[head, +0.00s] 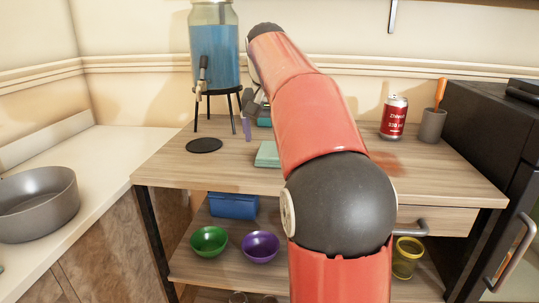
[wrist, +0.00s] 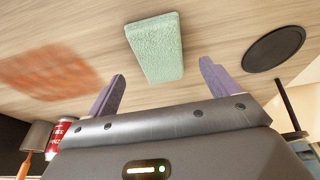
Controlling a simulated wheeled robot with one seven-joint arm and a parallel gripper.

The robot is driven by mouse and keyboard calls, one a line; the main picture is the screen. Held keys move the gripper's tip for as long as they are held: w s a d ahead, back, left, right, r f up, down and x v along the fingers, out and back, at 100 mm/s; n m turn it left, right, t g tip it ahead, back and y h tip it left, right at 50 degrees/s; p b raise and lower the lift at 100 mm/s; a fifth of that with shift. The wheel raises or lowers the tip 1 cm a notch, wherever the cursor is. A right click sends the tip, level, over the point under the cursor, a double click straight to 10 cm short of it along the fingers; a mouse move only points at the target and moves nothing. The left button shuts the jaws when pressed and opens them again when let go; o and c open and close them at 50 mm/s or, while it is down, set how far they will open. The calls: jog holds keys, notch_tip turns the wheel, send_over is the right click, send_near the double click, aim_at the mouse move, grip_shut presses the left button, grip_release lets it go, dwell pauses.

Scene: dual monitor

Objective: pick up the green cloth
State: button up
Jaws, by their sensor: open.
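The green cloth (wrist: 155,48) is a folded, pale green, textured block lying on the wooden tabletop. In the wrist view it is beyond and between my fingertips, apart from them. In the head view the cloth (head: 267,154) shows just left of my red arm, which may hide part of it. My gripper (wrist: 162,85) has two purple fingers spread wide, with nothing between them. In the head view my gripper (head: 250,118) is mostly hidden behind my arm; a purple finger shows above the cloth.
A black round coaster (head: 204,145) lies left of the cloth, near a blue drink dispenser (head: 214,50) on a stand. A red can (head: 394,117) and a grey cup (head: 432,125) stand at the right. An orange-red patch (wrist: 50,72) marks the tabletop.

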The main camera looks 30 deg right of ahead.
aim_at(271, 148)
jog(key=x, duration=0.3)
jog(key=shift+w+d+f+b, duration=0.1)
jog(key=shift+w+f+b, duration=0.05)
jog(key=shift+f+b, duration=0.15)
jog(key=c, duration=1.1)
jog(key=shift+o, duration=0.2)
jog(key=shift+r, duration=0.15)
